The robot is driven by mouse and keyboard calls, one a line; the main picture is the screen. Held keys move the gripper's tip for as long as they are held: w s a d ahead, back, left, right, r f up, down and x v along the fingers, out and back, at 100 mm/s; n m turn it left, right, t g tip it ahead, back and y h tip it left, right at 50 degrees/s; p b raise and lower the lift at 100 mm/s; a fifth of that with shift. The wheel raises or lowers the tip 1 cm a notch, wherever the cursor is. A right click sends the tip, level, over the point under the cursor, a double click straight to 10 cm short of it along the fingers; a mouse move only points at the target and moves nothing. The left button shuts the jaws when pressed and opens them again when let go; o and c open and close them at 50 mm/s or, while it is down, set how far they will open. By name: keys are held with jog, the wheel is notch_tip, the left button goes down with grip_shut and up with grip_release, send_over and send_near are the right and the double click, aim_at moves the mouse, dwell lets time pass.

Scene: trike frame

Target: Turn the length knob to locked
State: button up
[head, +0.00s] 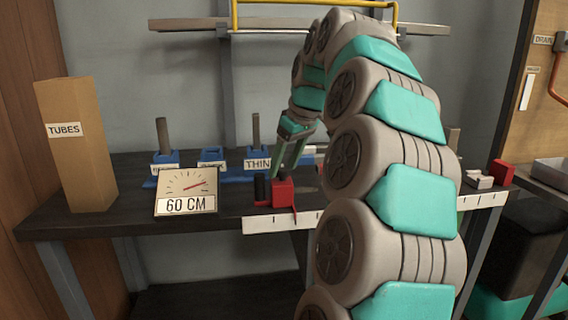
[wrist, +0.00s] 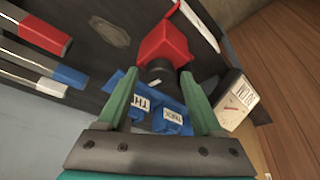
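The length knob (head: 262,188) is black and sits on the left side of a red block (head: 284,194) on the workbench. In the wrist view the black knob (wrist: 160,70) shows below the red block (wrist: 163,42), with a small pale mark near its lower edge. My gripper (head: 287,173) is just above the red block in the head view. In the wrist view its two green fingers (wrist: 159,76) are apart, with the knob appearing between their tips and gaps at both sides. I cannot tell whether a finger touches it. A gauge sign (head: 186,192) reads 60 CM.
A white ruler strip (head: 270,223) runs along the bench's front edge. Blue holders with labels (head: 258,164) and grey tubes stand behind. A tall cardboard TUBES box (head: 75,150) is at left, and another red block (head: 502,173) at right. My arm hides the middle of the bench.

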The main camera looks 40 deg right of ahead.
grip_shut()
dwell(0.3)
jog(key=shift+m, duration=0.3)
jog(key=m+h+b, duration=0.1)
jog(key=m+b, duration=0.1)
jog(key=shift+a+f+m, duration=0.1)
jog(key=shift+f+m, duration=0.05)
jog(key=shift+m, duration=0.15)
jog(key=m+h, duration=0.1)
jog(key=m, duration=0.1)
jog(key=m+b, duration=0.1)
jog(key=m, duration=0.1)
jog(key=shift+a+m+g+h, duration=0.15)
jog(key=shift+m+g+h, duration=0.15)
jog(key=shift+g+h, duration=0.1)
jog(key=m+h+b, duration=0.1)
jog(key=m, duration=0.2)
jog(key=shift+w+a+m+g, duration=0.1)
jog(key=shift+w+m+g, duration=0.05)
jog(key=shift+m+g, duration=0.2)
jog(key=shift+w+m+g+h+b, duration=0.15)
jog(key=shift+m+g+h+b, duration=0.45)
jog(key=shift+m, duration=1.25)
jog(key=shift+a, duration=0.1)
jog(key=shift+o, duration=1)
grip_release()
